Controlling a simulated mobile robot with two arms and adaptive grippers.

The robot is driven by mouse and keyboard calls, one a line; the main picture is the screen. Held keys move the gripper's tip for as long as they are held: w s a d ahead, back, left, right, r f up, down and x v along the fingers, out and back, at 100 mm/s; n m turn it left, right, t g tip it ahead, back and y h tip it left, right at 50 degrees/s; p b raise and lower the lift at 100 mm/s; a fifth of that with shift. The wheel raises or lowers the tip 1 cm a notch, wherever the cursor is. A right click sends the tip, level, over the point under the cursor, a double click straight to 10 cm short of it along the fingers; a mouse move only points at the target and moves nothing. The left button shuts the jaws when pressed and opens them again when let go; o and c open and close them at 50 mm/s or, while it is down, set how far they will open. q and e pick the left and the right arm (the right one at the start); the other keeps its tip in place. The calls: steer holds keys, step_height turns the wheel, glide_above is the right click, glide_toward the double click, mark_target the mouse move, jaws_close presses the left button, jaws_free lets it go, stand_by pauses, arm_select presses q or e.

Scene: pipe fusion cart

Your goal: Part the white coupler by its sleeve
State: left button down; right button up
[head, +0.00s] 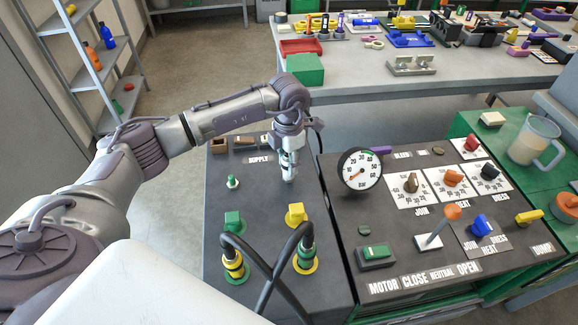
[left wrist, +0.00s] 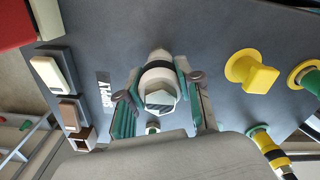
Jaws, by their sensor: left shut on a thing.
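The white coupler (left wrist: 156,62) shows between my fingers in the left wrist view, with a black band around it and a hexagonal end facing the camera. My left gripper (left wrist: 159,92) is shut on it, one finger on each side. In the head view the left gripper (head: 288,158) points down over the dark cart top, just right of the SUPPLY label (head: 261,160). There the fingers hide most of the coupler, and a pale end (head: 290,177) shows below them. I cannot tell whether the coupler's two halves are joined or apart. My right gripper is not in view.
A small green-and-white fitting (head: 232,182), a green block (head: 233,221) and a yellow block (head: 296,213) stand on the cart top. Black hoses (head: 290,250) with banded plugs cross at the front. A gauge (head: 359,171) and control panel stand right. Brown and pale switches (head: 219,146) lie behind.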

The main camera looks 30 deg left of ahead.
arm_select(q)
steer(key=shift+r+p, duration=1.75)
steer(key=shift+r, duration=1.1)
